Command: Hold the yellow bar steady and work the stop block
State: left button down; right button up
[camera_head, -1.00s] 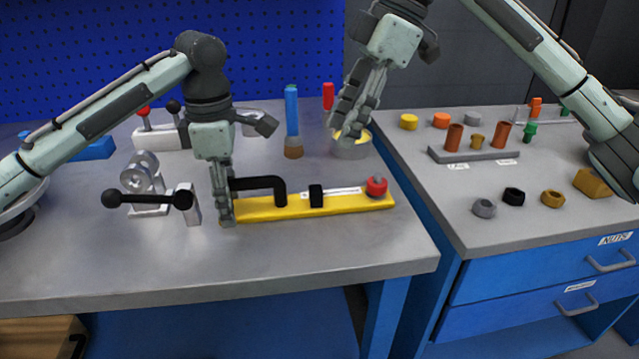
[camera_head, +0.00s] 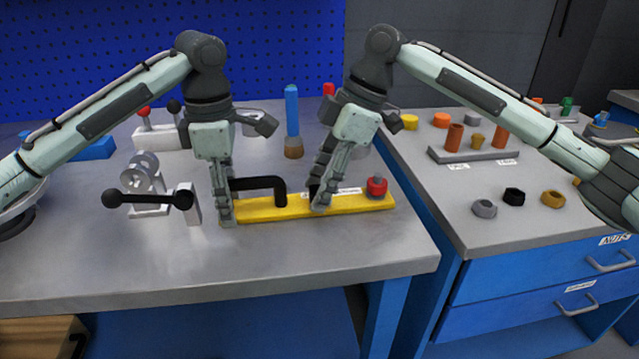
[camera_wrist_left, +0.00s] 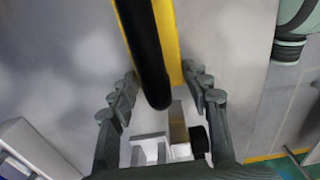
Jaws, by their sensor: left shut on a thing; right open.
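The yellow bar (camera_head: 352,204) lies on the grey bench, with a black arched handle (camera_head: 262,183) at its left part and a red knob (camera_head: 376,186) near its right end. My left gripper (camera_head: 226,218) is shut at the bar's left end, by the handle; the exact contact is hidden. The left wrist view shows its fingers (camera_wrist_left: 160,90) on both sides of the handle and bar. A small black block (camera_head: 313,188), seemingly the stop block, stands mid-bar, mostly hidden by my right gripper (camera_head: 320,206). That gripper is open, its fingers down at the block.
A metal fixture with a black ball lever (camera_head: 148,198) stands left of my left gripper. A blue-handled tool (camera_head: 292,115) stands behind the bar. The right bench holds a grey rack (camera_head: 470,155) and several nuts. The bench front is clear.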

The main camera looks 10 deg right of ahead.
jog(key=shift+c, duration=0.5)
grip_shut()
jog(key=d, duration=0.6)
jog(key=shift+d, duration=0.4)
jog(key=shift+o, duration=0.5)
grip_release()
